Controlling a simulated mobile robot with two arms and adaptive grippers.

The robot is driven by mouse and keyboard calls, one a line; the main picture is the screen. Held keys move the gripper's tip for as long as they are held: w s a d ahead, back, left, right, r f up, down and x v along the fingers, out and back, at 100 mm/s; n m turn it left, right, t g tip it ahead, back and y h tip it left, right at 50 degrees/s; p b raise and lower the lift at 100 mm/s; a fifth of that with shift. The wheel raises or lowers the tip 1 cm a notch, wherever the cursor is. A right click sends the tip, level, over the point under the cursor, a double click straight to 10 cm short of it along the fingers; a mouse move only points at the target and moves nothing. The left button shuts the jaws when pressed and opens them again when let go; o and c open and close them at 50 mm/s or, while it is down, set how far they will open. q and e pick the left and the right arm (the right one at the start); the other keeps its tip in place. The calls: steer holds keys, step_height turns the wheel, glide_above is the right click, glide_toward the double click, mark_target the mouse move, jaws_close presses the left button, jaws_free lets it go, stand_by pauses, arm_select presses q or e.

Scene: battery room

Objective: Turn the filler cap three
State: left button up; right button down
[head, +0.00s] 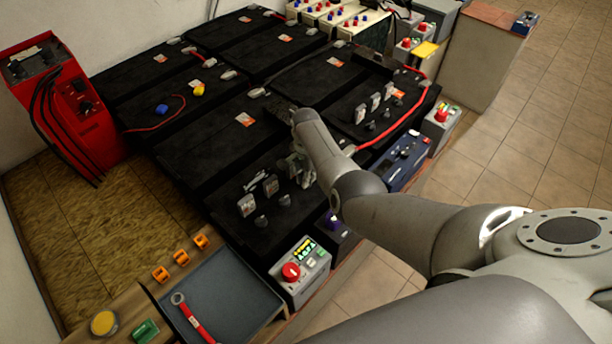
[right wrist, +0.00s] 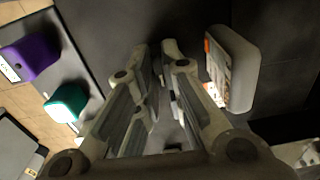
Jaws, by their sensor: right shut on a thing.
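My right gripper (head: 300,168) reaches down to the near black battery (head: 185,140). Two small grey filler caps (head: 262,220) (head: 285,200) show on this battery, in a row with upright labelled blocks (head: 246,205) (head: 270,185). The gripper is at the far end of this row, where a third cap would sit, and it covers that spot. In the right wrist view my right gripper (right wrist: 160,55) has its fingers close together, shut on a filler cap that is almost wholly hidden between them. A white labelled block (right wrist: 232,70) stands right beside the fingers. My left gripper is not in view.
A grey box with a red button (head: 300,272), a tray (head: 225,290) with a red-handled wrench and orange clips (head: 180,257) lie in front. A red charger (head: 60,100) stands at left. Another battery's caps (head: 370,127) are beyond my arm.

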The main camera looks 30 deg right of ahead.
steer(key=c, duration=1.5)
jaws_free()
steer(key=shift+c, duration=0.2)
step_height(320, 180, up, 12)
